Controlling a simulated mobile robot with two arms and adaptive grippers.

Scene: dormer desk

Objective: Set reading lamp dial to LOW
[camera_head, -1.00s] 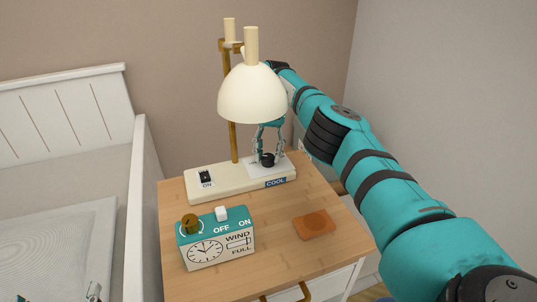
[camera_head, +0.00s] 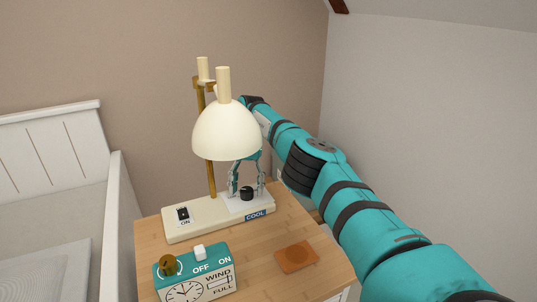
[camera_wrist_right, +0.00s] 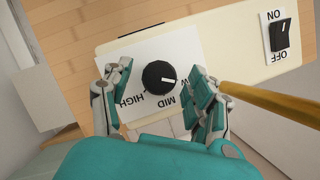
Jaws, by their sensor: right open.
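The reading lamp has a cream dome shade (camera_head: 226,131) on a brass post, and a cream base (camera_head: 190,228) on the bedside table. Its black dial (camera_head: 246,194) sits on a white plate at the base's right end. In the right wrist view the dial (camera_wrist_right: 159,77) has a white mark pointing right. In the right wrist view gaps show between the dial and both finger pads. My left gripper is not in view.
A teal and white clock box (camera_head: 205,279) with a brass knob stands at the front left of the wooden table (camera_head: 310,279). An orange coaster (camera_head: 297,256) lies at right. The lamp's rocker switch (camera_wrist_right: 281,36) and brass post (camera_wrist_right: 270,102) are near my right fingers. A white bed stands left.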

